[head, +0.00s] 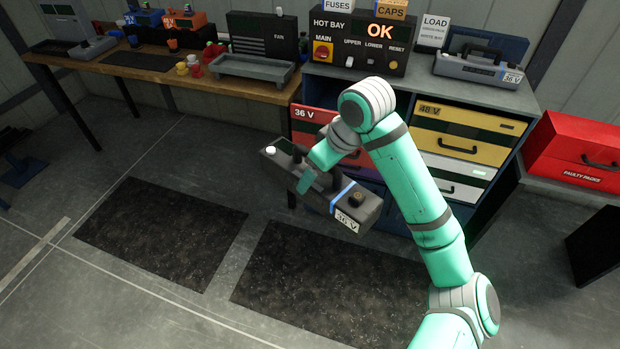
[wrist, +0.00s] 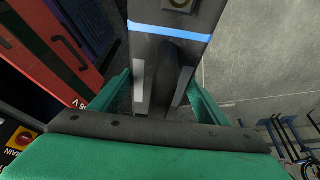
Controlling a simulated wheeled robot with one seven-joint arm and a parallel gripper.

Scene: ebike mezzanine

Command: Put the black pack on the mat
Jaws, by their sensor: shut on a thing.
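The black pack (head: 360,206) has a blue stripe and a white 36 V label. My gripper (head: 312,180) is shut on it and holds it in the air, tilted, in front of the drawer cabinet. In the wrist view the pack (wrist: 170,14) runs up between my two green fingers (wrist: 165,95). A thin dark mat (head: 143,61) lies bare on the wooden bench at the upper left. Two larger dark mats lie on the floor, a left one (head: 160,235) and a right one (head: 320,285). I cannot tell which mat is meant.
A grey tray (head: 254,67) stands on the bench (head: 85,62), with small red and yellow items beside it. A grey 36 V pack (head: 478,69) and the hot bay panel (head: 358,42) stand on the cabinet. A red faulty packs box (head: 580,150) is at right.

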